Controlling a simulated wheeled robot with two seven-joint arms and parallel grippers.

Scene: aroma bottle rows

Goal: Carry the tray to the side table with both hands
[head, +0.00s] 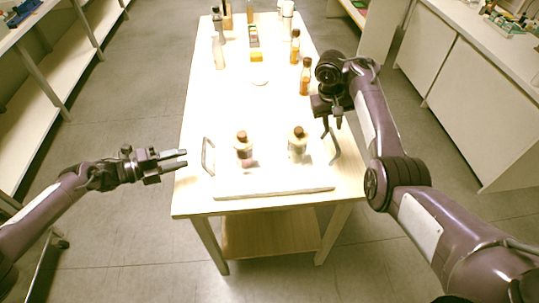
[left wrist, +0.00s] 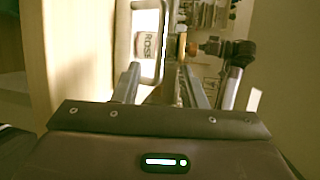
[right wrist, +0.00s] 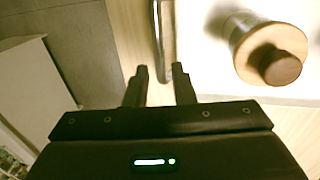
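The white tray (head: 275,191) lies on the near end of the light table and carries two bottles with brown stoppers, a left one (head: 243,147) and a right one (head: 297,145). Its left handle (head: 206,156) stands up at the left edge and also shows beyond the fingers in the left wrist view. My left gripper (head: 186,159) is open and empty, just left of that handle and apart from it. My right gripper (head: 332,124) is open above the tray's right side, pointing down. In the right wrist view the right handle (right wrist: 163,35) lies ahead of the gap between its fingers.
Other bottles stand along the table's right side, one amber bottle (head: 305,77) nearest.

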